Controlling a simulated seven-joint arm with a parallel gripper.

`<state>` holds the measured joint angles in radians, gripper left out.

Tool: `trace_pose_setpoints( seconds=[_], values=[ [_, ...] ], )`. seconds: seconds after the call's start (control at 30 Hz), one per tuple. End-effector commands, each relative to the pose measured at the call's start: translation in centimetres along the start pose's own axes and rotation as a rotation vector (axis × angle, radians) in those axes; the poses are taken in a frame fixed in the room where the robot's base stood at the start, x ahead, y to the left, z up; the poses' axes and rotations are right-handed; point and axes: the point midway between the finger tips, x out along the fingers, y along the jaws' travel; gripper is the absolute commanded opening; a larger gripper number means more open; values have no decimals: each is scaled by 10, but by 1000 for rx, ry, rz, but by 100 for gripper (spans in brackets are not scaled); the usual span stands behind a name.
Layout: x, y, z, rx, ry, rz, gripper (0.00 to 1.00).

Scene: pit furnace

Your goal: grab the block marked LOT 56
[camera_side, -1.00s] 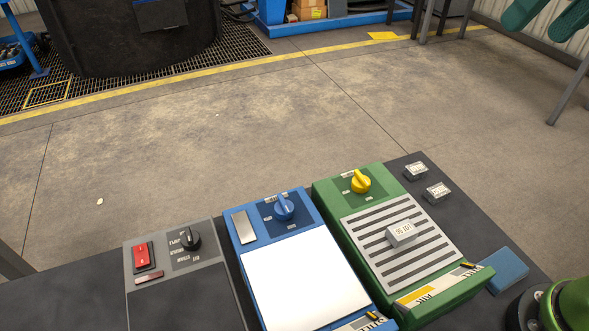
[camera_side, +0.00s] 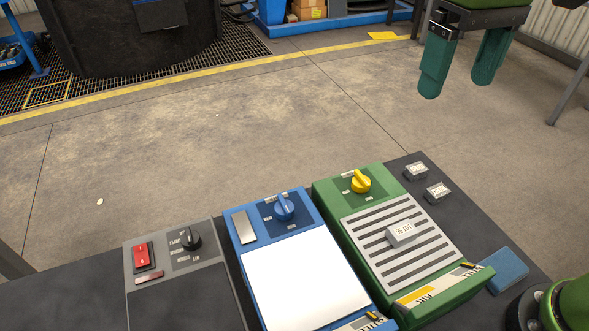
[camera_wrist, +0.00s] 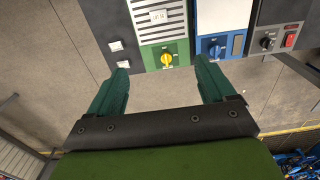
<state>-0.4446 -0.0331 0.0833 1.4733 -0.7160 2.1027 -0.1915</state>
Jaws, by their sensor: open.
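A small light grey block (camera_side: 400,233) with a white label lies on the slotted top of the green unit (camera_side: 348,205). Its label appears upside down in the side view and seems to read LOT 56. In the wrist view the block (camera_wrist: 154,14) is near the top edge, beyond the fingertips. My gripper (camera_side: 458,84) is open and empty, high at the upper right of the side view, well away from the block. In the wrist view its two teal fingers (camera_wrist: 160,72) are spread wide with floor showing between them.
Two other small labelled blocks, one behind (camera_side: 416,170) and one in front (camera_side: 437,192), sit on the dark bench right of the green unit. A yellow knob (camera_side: 361,182) stands behind the slotted top. A blue unit (camera_side: 242,222) and grey panel (camera_side: 175,258) are left.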

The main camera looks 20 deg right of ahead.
Motion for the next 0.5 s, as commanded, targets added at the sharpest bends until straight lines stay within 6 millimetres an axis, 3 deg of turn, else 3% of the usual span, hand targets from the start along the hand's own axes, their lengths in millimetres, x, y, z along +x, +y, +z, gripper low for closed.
trace_pose_setpoints(
  seconds=[0.3, 0.5],
  values=[
    [98, 1, 2, 1, -9, 3, 83],
    [133, 0, 1, 2, -4, 1, 83]
  ],
)
